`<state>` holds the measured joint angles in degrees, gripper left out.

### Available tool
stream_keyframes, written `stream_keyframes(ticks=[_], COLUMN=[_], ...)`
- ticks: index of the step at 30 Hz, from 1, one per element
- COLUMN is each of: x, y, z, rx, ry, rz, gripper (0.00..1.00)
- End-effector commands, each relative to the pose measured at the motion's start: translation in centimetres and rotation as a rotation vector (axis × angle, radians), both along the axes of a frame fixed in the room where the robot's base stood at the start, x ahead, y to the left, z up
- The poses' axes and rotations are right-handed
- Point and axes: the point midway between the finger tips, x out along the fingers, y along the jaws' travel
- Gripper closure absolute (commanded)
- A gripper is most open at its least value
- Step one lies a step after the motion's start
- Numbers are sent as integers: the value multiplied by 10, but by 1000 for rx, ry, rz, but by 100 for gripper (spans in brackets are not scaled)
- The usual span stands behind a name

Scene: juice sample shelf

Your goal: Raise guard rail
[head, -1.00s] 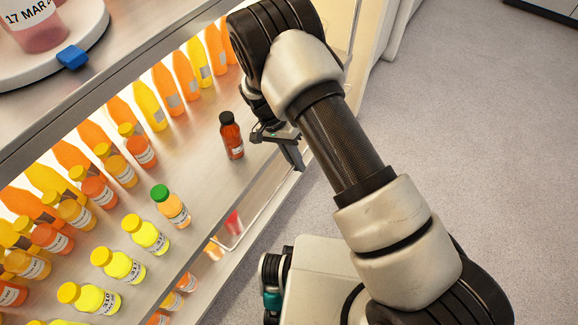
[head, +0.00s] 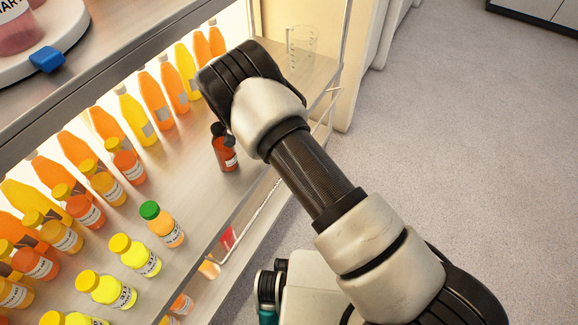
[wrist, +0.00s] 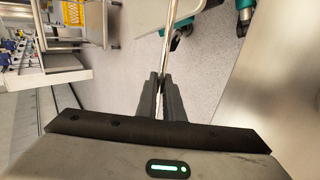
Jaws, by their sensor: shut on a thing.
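The guard rail (head: 259,209) is a thin metal wire rail along the front edge of the shelf, below the shelf surface in the head view. Its middle is partly hidden by my arm. In the wrist view the rail (wrist: 169,45) runs away between the fingertips of my gripper (wrist: 162,78). The two dark fingers are closed on it from both sides. In the head view my gripper is hidden behind my wrist and forearm.
A dark red bottle (head: 224,152) stands on the shelf right beside my wrist. Several yellow and orange bottles fill the left, with a green-capped one (head: 161,224) near the front edge. A clear beaker (head: 301,46) stands at the far end. Open floor lies right.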

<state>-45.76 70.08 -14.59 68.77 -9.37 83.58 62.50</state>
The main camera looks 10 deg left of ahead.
Motion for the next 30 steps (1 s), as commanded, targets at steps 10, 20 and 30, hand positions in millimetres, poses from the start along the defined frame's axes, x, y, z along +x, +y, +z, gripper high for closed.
stream_keyframes(ticks=[10,20,30], x=[1,5,26], y=[-1,9,58], z=[0,10,58], rx=[1,2,3], ry=[-3,-4,-6], rz=[1,2,2], gripper=[74,74,74])
